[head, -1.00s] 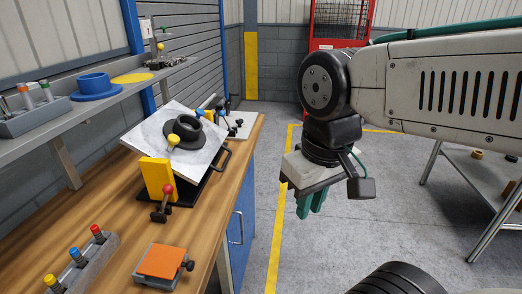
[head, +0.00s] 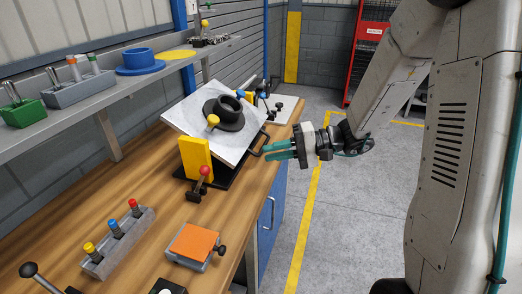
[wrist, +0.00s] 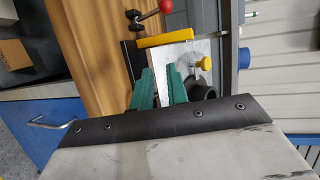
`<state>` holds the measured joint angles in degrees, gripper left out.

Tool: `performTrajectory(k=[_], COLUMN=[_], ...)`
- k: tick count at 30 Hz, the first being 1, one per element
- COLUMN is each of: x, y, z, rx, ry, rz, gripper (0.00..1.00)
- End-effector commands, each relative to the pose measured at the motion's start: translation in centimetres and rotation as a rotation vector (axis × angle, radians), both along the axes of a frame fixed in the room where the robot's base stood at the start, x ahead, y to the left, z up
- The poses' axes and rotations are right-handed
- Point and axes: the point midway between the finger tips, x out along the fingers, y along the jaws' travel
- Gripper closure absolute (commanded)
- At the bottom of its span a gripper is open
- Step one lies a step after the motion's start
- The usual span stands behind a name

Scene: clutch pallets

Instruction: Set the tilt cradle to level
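The tilt cradle stands on the bench; its pale plate (head: 182,115) is tilted, with the left side higher than the side facing the aisle. A black ring part (head: 229,122) and a yellow knob (head: 213,121) sit on the plate. A yellow upright block (head: 195,159) stands at its near side, beside a red-knobbed lever (head: 204,171). A black handle (head: 267,137) projects from the cradle's right side. My gripper (head: 268,150) is open and empty, fingers pointing left close to the handle; contact cannot be told. In the wrist view the plate (wrist: 162,75) shows beyond the parted fingers (wrist: 160,88).
An orange-topped fixture (head: 193,242) and a grey rack (head: 105,262) of coloured-knob pins lie on the near bench (head: 140,180). A shelf (head: 110,100) with a blue ring (head: 142,62) runs along the wall.

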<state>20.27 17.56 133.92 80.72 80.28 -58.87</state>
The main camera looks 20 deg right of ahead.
Motion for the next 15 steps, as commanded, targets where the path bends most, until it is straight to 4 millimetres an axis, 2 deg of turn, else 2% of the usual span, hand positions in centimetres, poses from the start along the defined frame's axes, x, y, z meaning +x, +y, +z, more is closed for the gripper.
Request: performTrajectory(k=[1, 3, 8, 11, 15], x=[1.6, 3.4, 6.0, 6.6, 7.6], y=[-1.2, -2.8, -5.4, -5.9, -4.9], z=[-1.5, -3.0, -5.5, -6.2, -6.4], rx=[0.038, 0.076, 0.113, 0.119, 0.12], ry=[-0.009, -0.036, -0.081, -0.092, -0.097], rz=[-0.066, -0.152, -0.287, -0.322, -0.328], gripper=[0.84, 0.84, 0.84, 0.84, 0.84])
